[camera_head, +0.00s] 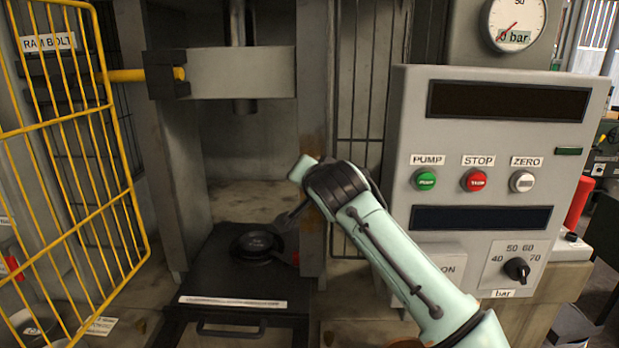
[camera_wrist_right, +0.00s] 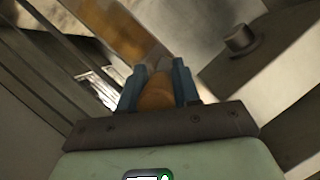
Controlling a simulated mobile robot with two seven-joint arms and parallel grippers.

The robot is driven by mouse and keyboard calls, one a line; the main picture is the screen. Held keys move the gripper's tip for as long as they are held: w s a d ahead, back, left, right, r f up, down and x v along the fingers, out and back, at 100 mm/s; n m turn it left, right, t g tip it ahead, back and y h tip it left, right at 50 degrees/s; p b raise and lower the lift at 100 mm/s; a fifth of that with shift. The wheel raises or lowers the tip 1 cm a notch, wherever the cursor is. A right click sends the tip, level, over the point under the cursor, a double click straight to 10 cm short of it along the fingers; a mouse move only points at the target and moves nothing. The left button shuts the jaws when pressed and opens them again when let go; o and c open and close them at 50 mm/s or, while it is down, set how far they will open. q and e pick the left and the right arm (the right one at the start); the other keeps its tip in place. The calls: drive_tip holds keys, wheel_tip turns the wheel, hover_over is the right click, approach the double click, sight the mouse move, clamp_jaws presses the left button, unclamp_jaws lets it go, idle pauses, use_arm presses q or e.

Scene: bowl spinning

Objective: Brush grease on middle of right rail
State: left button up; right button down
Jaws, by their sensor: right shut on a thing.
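The right rail (camera_head: 312,90) is the grey upright column on the right side of the press, with a rust-orange patch around its middle height. My right arm reaches in from the lower right, and its wrist overlaps this rail in the head view. In the right wrist view my right gripper (camera_wrist_right: 158,88) is shut on an orange-brown handle (camera_wrist_right: 156,97), which I take to be the brush. Its pale far end points toward an orange-brown patch (camera_wrist_right: 115,28) on a grey surface. I cannot tell whether the tip touches it. My left gripper is not in view.
The yellow cage door (camera_head: 70,150) stands open at left. A crossbeam (camera_head: 240,73) spans the press above a black plate (camera_head: 225,275) bearing a round dark piece (camera_head: 256,244). The control panel (camera_head: 495,120) with buttons stands close right of the rail.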

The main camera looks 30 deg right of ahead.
drive_tip(key=shift+s+r+p, duration=0.1)
drive_tip(key=shift+r+p, duration=2.15)
drive_tip(key=shift+r, duration=0.8)
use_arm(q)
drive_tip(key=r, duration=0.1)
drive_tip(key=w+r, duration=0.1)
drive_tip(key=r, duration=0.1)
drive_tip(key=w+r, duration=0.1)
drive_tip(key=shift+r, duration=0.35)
use_arm(e)
drive_tip(key=shift+f, duration=0.1)
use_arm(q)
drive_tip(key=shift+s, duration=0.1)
use_arm(e)
drive_tip(key=shift+s+a+f+b, duration=0.1)
drive_tip(key=shift+s+a+b, duration=0.2)
drive_tip(key=shift+s+b, duration=0.1)
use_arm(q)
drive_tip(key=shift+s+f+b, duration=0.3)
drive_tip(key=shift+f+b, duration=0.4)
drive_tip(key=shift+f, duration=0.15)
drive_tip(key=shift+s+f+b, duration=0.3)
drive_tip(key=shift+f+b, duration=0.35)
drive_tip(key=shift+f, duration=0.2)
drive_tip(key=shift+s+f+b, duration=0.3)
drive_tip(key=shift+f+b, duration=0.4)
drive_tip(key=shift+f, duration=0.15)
use_arm(e)
drive_tip(key=s+a, duration=0.4)
drive_tip(key=s, duration=0.3)
